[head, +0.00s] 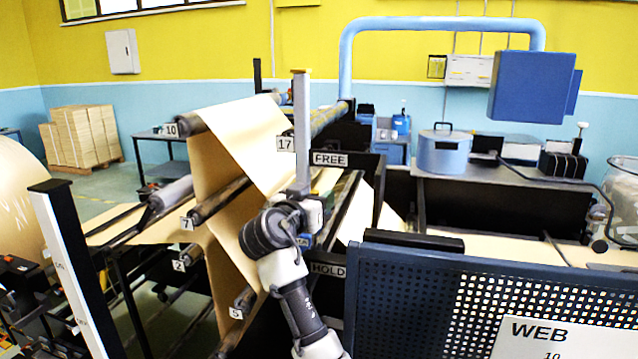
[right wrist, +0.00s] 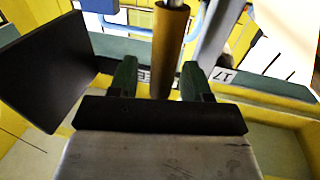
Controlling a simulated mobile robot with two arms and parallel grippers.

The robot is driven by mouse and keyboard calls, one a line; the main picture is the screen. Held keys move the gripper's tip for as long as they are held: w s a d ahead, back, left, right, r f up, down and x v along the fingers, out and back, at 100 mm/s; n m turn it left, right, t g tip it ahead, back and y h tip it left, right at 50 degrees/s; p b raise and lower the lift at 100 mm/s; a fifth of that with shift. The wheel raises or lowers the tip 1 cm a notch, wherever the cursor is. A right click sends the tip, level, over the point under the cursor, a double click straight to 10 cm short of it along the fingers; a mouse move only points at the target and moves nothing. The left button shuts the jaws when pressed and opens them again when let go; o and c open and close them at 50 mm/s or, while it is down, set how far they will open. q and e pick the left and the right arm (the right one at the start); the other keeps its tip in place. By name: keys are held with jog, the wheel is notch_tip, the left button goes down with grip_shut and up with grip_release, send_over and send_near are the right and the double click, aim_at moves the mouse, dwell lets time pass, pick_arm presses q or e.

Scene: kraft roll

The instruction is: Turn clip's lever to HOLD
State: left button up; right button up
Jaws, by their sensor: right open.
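The FREE label (head: 330,159) is at the upper end of the dark clip frame and the HOLD label (head: 328,269) is lower down. My right gripper (head: 312,210) is between these two labels in height, its arm coming up from below. In the right wrist view, my right gripper (right wrist: 159,64) is open, with a tan cylindrical handle (right wrist: 171,35), apparently the lever's, between its fingers. I cannot tell whether either finger touches it. The FREE label is partly hidden behind the handle there. In the head view my gripper hides most of the lever. My left gripper is not seen.
Kraft web (head: 245,140) runs over numbered rollers just left of my right arm. A grey upright (head: 301,130) stands beside the 17 tag (head: 286,144). A perforated blue guard panel (head: 420,295) is close on the right. A white post (head: 72,265) stands at left.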

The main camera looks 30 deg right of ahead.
jog(key=shift+x, duration=0.85)
jog(key=shift+w, duration=0.1)
jog(key=shift+c, duration=0.2)
grip_shut()
